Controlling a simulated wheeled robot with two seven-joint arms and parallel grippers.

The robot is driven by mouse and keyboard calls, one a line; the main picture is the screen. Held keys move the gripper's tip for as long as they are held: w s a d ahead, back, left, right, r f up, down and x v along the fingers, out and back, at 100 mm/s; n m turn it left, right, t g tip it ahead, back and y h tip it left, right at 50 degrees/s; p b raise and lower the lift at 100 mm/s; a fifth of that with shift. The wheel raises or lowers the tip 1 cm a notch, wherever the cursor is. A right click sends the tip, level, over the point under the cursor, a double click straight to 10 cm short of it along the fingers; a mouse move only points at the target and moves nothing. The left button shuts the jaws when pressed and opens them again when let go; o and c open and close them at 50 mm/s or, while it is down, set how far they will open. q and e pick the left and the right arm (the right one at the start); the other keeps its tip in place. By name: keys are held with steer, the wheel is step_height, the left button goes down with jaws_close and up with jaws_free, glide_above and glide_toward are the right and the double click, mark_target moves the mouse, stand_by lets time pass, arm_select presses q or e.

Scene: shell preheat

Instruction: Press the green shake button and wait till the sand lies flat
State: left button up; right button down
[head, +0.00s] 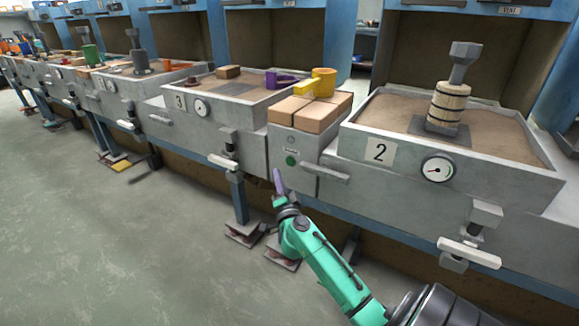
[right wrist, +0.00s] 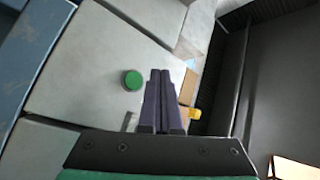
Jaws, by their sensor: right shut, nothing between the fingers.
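The round green button (head: 291,160) is on the front of a grey cabinet between sand boxes 3 and 2. It also shows in the right wrist view (right wrist: 132,80), left of my fingertips. My right gripper (head: 279,177) is shut and empty, just below and left of the button in the head view, and apart from it. Brown sand (head: 500,125) fills box 2 around a wooden barrel-like piece (head: 448,106). Box 3 (head: 215,122) also holds sand, partly covered by loose pieces. My left gripper is not in view.
Tan blocks (head: 310,112) and a yellow mug-like piece (head: 323,82) sit on top of the cabinet. A grey handle (head: 326,174) juts out right of the button. A dial gauge (head: 437,169) is on box 2. The floor at left (head: 100,230) is clear.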

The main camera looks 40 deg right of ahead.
mark_target(287, 159)
steer(key=shift+w+d, duration=0.25)
steer(key=shift+d, duration=0.5)
steer(key=shift+w+d, duration=0.2)
steer(key=shift+d, duration=0.6)
steer(key=shift+w+d, duration=0.25)
steer(key=shift+d, duration=0.5)
steer(key=shift+w+d, duration=0.15)
steer(key=shift+d, duration=0.25)
steer(key=shift+w+d, duration=0.1)
steer(key=shift+d, duration=0.3)
stand_by(0.6)
steer(key=shift+a, duration=0.1)
steer(key=shift+s+a+p, duration=0.25)
steer(key=shift+a+p, duration=0.25)
steer(key=shift+a, duration=0.2)
